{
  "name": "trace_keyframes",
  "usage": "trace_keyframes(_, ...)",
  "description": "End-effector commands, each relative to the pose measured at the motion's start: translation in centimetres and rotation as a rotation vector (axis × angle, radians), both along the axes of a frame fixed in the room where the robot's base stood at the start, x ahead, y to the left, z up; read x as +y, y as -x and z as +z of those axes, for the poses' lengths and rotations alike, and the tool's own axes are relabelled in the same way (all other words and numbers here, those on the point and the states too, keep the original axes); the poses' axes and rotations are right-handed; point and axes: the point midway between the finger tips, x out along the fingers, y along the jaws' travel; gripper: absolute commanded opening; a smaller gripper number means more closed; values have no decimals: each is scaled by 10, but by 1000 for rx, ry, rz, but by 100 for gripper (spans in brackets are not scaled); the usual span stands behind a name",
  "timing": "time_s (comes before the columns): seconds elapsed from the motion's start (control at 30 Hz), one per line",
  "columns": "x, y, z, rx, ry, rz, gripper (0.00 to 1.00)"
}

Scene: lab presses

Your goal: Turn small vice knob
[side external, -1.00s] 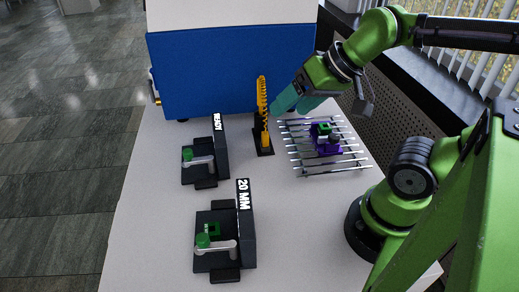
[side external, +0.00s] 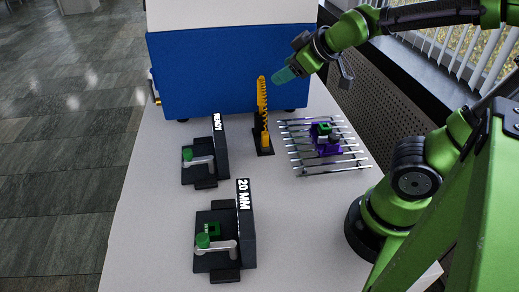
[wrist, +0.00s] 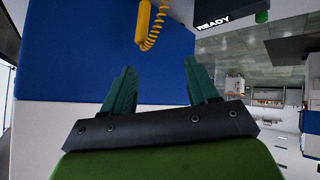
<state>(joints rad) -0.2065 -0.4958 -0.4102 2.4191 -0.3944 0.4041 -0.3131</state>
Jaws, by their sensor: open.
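My gripper (side external: 284,77) is in the air in front of the blue panel, above and right of the yellow upright piece. In the wrist view my gripper (wrist: 161,68) has its two teal fingers apart with nothing between them. A small purple vice-like device (side external: 325,138) with a green top sits on a metal rod rack (side external: 300,167), below my gripper and apart from it. Two black presses stand on the table: one marked READY (side external: 218,150) with a green knob (side external: 187,153), one marked 20 MM (side external: 246,222) with a green knob (side external: 203,240). Which knob belongs to the small vice is unclear.
A yellow coiled piece (side external: 262,98) stands upright on a black base beside the rack. It also shows in the wrist view (wrist: 144,22). A blue panel (side external: 230,70) closes the back of the white table (side external: 150,215).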

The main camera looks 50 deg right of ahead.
Motion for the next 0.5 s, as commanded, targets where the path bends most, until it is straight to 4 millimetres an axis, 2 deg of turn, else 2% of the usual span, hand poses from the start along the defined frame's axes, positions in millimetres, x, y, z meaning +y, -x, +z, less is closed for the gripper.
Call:
trace_keyframes(0.03,-22,-19,-5,-16,170,91,59)
trace_keyframes(0.1,-49,-42,-7,-41,426,233,59)
trace_keyframes(0.2,-75,-67,-10,-53,801,476,59)
trace_keyframes(0.3,-86,-84,-16,-47,1174,773,59)
trace_keyframes(0.37,-86,-88,-22,-39,1383,978,59)
trace_keyframes(0.43,-83,-86,-29,-33,1611,1245,59)
trace_keyframes(0.5,-78,-76,-38,-30,1807,1543,59)
